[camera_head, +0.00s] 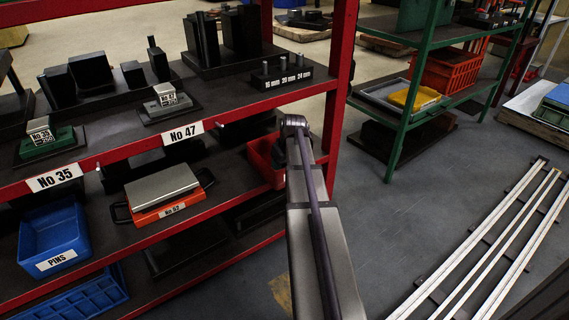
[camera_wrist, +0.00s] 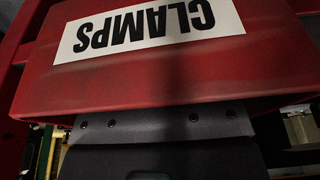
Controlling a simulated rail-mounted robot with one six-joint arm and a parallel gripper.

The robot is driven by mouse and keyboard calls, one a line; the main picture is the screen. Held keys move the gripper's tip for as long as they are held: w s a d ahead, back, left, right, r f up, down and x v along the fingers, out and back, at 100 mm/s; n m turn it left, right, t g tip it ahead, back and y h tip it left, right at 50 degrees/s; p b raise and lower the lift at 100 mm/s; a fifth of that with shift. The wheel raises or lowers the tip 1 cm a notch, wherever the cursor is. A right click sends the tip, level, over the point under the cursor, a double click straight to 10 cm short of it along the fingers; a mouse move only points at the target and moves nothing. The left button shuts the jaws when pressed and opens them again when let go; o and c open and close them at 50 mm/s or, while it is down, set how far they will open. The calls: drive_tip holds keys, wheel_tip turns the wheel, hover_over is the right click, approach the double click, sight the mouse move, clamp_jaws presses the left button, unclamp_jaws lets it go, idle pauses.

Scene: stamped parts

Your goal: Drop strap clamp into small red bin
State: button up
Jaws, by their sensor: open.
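The small red bin (camera_head: 262,160) stands on the lower shelf of the red rack in the head view, partly hidden behind my arm. In the wrist view the red bin (camera_wrist: 150,78) fills the upper part, close up, with its white CLAMPS label upside down. My gripper (camera_wrist: 162,130) shows as a dark grey part at the bottom edge, overlapping the bin's edge in the picture. Whether it touches the bin, I cannot tell. It is open; its fingertips are not clearly seen. No strap clamp can be made out in either view; the bin's inside is hidden.
An orange-based block (camera_head: 162,193) and a blue PINS bin (camera_head: 52,242) share the lower shelf to the left. The red rack post (camera_head: 343,80) stands close to my arm. A green rack (camera_head: 408,110) is farther right. Long rails (camera_head: 490,240) lie at lower right.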

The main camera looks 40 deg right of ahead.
drive_tip(key=p+v, duration=1.1)
drive_tip(key=v, duration=0.1)
drive_tip(key=shift+r+p, duration=0.4)
drive_tip(key=shift+r, duration=0.05)
drive_tip(key=s+a+g, duration=0.1)
drive_tip(key=s+a, duration=0.2)
drive_tip(key=a, duration=0.9)
drive_tip(key=s+a+n+g, duration=0.1)
drive_tip(key=s+a, duration=0.2)
drive_tip(key=a, duration=0.9)
drive_tip(key=s+a+g, duration=0.1)
drive_tip(key=s+a, duration=0.2)
drive_tip(key=a, duration=0.9)
wheel_tip(320, 180, up, 34)
drive_tip(key=p, duration=3.4)
drive_tip(key=shift+w+a+f, duration=0.2)
drive_tip(key=shift+w, duration=0.1)
